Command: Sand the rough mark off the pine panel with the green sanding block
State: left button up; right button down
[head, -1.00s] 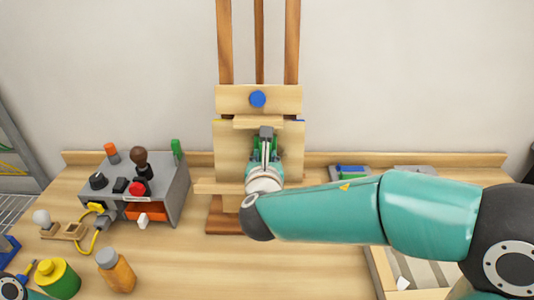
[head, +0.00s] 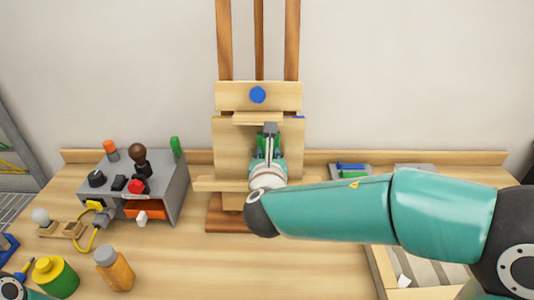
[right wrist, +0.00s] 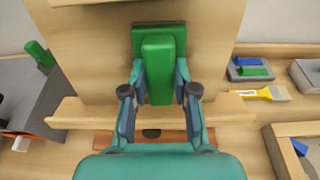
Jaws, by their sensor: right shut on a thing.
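The pine panel (head: 232,160) stands upright on a wooden easel; it also fills the middle of the right wrist view (right wrist: 95,60). My right gripper (head: 268,140) is in front of the panel. In the right wrist view, it (right wrist: 160,85) is shut on the handle of the green sanding block (right wrist: 158,60). The block's wide pad faces the panel and looks to be at its surface; I cannot tell how firmly it touches. I see no rough mark; the block and gripper hide part of the panel. My left gripper is out of view.
A grey box with knobs (head: 172,190) stands left of the easel. An orange bottle (head: 114,269) and a green-and-yellow container (head: 58,278) are at front left. A grey tray (right wrist: 247,69) and yellow brush (right wrist: 262,94) lie to the right. The tabletop before the easel is clear.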

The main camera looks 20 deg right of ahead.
jog(key=shift+s+d, duration=0.3)
jog(key=shift+d, duration=0.65)
jog(key=shift+a, duration=0.1)
jog(key=shift+w+a, duration=0.2)
jog(key=shift+a, duration=0.5)
jog(key=shift+w+a, duration=0.25)
jog(key=shift+a, duration=0.45)
jog(key=shift+w+a, duration=0.2)
jog(key=shift+a, duration=0.5)
jog(key=shift+s+d, duration=0.15)
jog(key=shift+d, duration=0.4)
jog(key=shift+s+d+b, duration=0.25)
jog(key=shift+d+b, duration=0.15)
jog(key=shift+d, duration=0.4)
jog(key=shift+s+d+b, duration=0.25)
jog(key=shift+d+b, duration=0.15)
jog(key=shift+d, duration=0.4)
